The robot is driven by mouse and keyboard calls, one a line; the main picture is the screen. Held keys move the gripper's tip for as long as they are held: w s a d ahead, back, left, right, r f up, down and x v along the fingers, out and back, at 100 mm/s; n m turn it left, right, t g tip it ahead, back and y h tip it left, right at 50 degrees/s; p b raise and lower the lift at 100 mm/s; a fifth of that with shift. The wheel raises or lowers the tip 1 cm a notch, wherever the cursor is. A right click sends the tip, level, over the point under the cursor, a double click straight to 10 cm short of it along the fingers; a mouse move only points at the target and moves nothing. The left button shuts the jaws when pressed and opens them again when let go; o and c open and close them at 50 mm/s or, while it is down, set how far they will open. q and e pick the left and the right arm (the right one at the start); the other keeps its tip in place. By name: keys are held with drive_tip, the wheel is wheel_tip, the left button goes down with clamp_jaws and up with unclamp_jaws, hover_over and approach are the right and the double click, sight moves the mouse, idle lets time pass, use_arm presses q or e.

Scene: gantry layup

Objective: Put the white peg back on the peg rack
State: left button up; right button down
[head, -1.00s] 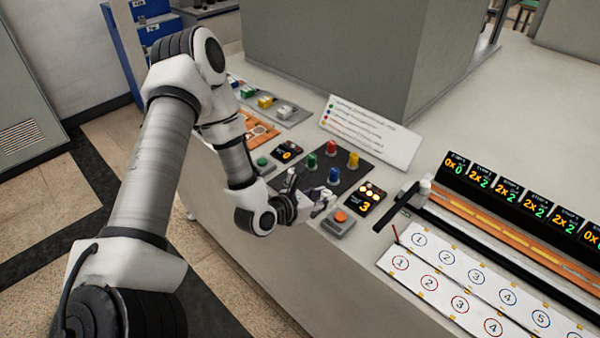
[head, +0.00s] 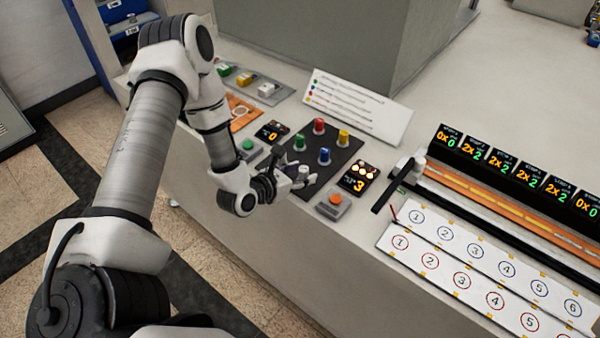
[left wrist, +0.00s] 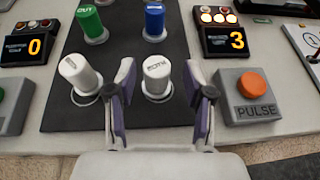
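One white peg (left wrist: 157,78) stands upright on a dark board (left wrist: 60,112) with a dark label on its top. A second white peg (left wrist: 80,74) stands to its left, leaning to the left in the picture. Green (head: 299,143), red (head: 319,127), blue (head: 324,156) and yellow (head: 343,137) pegs stand on the same board. My left gripper (left wrist: 160,95) is open, one finger on each side of the right-hand white peg, with gaps visible on both sides. In the head view my left gripper (head: 300,181) partly hides the board's near edge. My right gripper is out of view.
An orange PULSE button box (left wrist: 250,92) stands just right of the gripper, with a counter showing 3 (head: 358,178) behind it. A counter showing 0 (head: 272,131) and a green button (head: 247,146) are left. A white sign (head: 358,103) stands behind the board.

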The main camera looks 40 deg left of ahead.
sight(300, 173)
use_arm(q)
drive_tip(key=shift+a, duration=0.1)
drive_tip(key=b+v, duration=0.1)
drive_tip(key=v, duration=0.3)
drive_tip(key=shift+s, duration=0.15)
drive_tip(key=d+p+v, duration=0.1)
drive_tip(key=p+v, duration=0.1)
drive_tip(key=v, duration=0.4)
drive_tip(key=s+d+f+m+g, duration=0.3)
drive_tip(key=s+f+m+g, duration=0.1)
drive_tip(key=m, duration=0.7)
drive_tip(key=s+d+f+m+g+y, duration=0.1)
drive_tip(key=s+d+f+m+g, duration=0.2)
drive_tip(key=m, duration=0.8)
drive_tip(key=s+d+f+m+g+y, duration=0.1)
drive_tip(key=s+d+f+m+g, duration=0.2)
drive_tip(key=s+f+m+g, duration=0.3)
drive_tip(key=s+f+m, duration=0.3)
drive_tip(key=s+m, duration=0.2)
drive_tip(key=shift+s+d+f+m, duration=0.2)
drive_tip(key=shift+m, duration=0.2)
